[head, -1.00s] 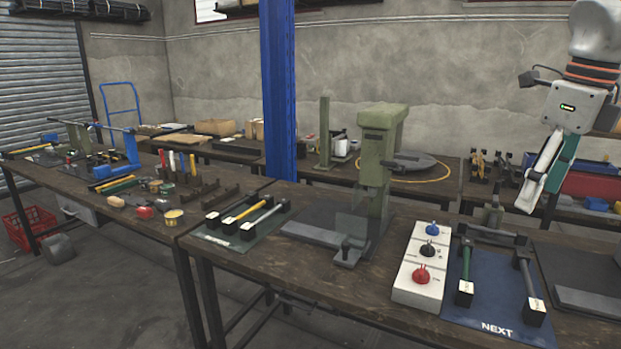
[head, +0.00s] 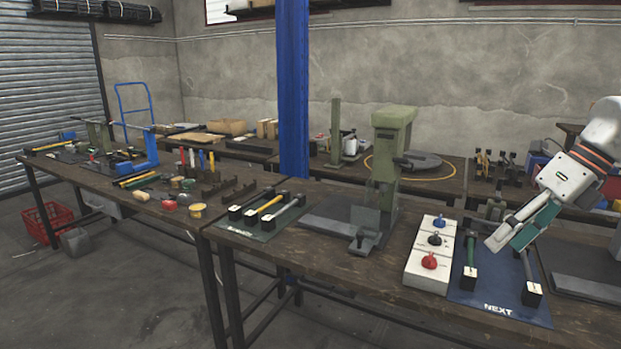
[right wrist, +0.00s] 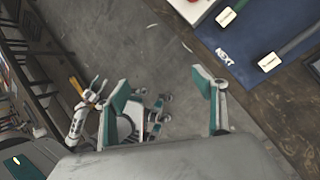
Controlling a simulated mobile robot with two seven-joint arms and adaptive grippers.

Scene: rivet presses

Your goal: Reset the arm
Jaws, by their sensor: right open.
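My right gripper (head: 507,240) is open and empty, tilted downward above the blue NEXT mat (head: 463,290) at the right of the head view. In the right wrist view its two teal-padded fingers (right wrist: 160,88) are wide apart with bare floor and part of my base between them. What looks like my left gripper (right wrist: 96,90) shows small at the left of the right wrist view, too small to read its jaws. It does not show in the head view.
A white box with blue, black and red knobs (head: 432,255) stands left of the mat. Black-headed tools (head: 470,278) lie on the mat. A green mat (head: 238,228) with tools lies farther left.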

